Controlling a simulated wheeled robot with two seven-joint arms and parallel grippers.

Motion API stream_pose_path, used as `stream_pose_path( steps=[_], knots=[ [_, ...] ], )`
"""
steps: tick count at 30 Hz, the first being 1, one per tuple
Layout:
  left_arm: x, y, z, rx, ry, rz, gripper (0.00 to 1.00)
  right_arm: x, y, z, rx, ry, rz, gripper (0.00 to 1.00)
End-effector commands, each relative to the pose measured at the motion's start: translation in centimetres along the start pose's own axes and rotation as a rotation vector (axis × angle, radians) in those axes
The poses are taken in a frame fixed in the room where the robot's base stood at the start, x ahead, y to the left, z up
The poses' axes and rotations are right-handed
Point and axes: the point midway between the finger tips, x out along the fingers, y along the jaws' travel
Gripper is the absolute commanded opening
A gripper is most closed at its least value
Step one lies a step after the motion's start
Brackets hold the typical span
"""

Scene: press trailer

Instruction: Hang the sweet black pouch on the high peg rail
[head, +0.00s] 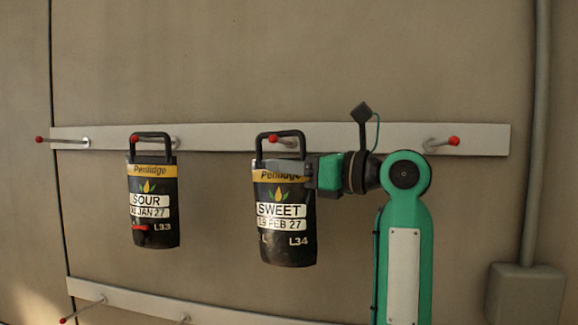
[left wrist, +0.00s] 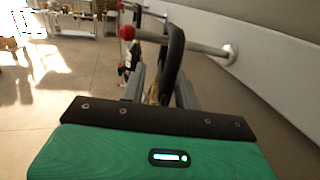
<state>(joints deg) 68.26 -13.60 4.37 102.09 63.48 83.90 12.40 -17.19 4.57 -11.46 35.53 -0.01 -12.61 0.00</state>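The black SWEET pouch (head: 285,245), with a yellow band and white labels, is upright in front of the wall in the head view. Its black loop handle (left wrist: 172,55) is around a red-tipped peg (left wrist: 185,43) of the high peg rail (head: 220,136); the handle's top bar is at or just above the peg. My left gripper (head: 290,165) is at the pouch's upper edge, coming from the right. In the left wrist view its two grey fingers stand on either side of the near handle upright, with gaps showing. One finger crosses the pouch's front. My right gripper is not in view.
A black SOUR pouch (head: 153,215) hangs left on the same rail. A lower rail (head: 140,303) runs below. A grey conduit and box (head: 525,295) are at the right.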

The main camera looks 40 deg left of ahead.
Motion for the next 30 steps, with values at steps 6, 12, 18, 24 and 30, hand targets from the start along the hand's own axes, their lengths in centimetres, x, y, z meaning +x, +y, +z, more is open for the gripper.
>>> stream_pose_path(
  steps=[6, 12, 18, 24, 30],
  knots=[
    [-0.1, -0.1, -0.3, 0.003, 0.004, 0.000, 0.31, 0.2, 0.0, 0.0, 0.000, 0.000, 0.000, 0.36],
    [-2.5, -0.1, -0.6, 0.002, 0.003, -0.003, 0.31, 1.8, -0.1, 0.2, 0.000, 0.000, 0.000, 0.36],
    [-7.2, -0.1, -0.6, 0.002, 0.001, -0.005, 0.31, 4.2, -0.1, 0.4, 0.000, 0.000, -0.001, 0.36],
    [-11.3, 0.1, -0.4, 0.000, -0.001, -0.003, 0.31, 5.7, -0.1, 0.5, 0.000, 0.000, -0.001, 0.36],
    [-13.4, 0.1, -0.1, 0.000, 0.000, 0.000, 0.31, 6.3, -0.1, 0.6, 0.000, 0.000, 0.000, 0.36]
  ],
)
